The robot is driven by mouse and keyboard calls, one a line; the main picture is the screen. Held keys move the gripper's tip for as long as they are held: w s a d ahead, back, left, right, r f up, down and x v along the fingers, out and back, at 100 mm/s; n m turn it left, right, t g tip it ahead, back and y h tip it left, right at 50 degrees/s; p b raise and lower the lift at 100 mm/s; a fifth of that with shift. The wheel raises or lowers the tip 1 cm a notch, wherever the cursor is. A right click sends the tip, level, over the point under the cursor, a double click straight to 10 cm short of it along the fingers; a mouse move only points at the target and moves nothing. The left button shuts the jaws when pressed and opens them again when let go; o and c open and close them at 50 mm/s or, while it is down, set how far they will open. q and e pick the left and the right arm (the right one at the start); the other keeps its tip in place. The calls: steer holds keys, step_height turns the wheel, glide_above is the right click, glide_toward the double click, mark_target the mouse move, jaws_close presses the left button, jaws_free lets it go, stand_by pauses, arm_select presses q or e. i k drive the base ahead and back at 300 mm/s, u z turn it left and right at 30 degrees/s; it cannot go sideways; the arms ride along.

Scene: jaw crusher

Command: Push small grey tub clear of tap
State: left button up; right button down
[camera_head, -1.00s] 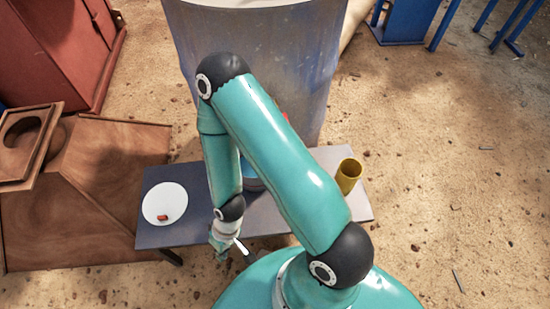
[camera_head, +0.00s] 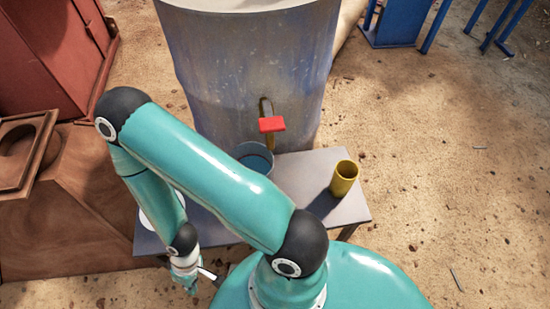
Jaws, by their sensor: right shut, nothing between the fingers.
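The small grey tub (camera_head: 251,151) stands on the bench, right under the tap (camera_head: 271,125) with its red handle. It looks blue-grey and holds something blue, perhaps water. My upper arm hides its lower front part. My right gripper (camera_head: 192,286) is low in front of the bench's near edge, left of the tub and well apart from it. It is shut and empty. My left gripper does not show.
The grey bench (camera_head: 300,180) carries a yellow cup (camera_head: 344,178) at its right end and a white plate (camera_head: 150,218) at its left, mostly hidden by my arm. A large grey-blue tank (camera_head: 245,75) stands behind. Brown wooden panels (camera_head: 60,240) lie at the left.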

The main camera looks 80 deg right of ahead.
mark_target(254, 156)
steer(key=z, duration=0.05)
steer(key=k, duration=2.85)
steer(key=z, duration=0.7)
steer(key=i, duration=1)
steer(key=u, duration=0.1)
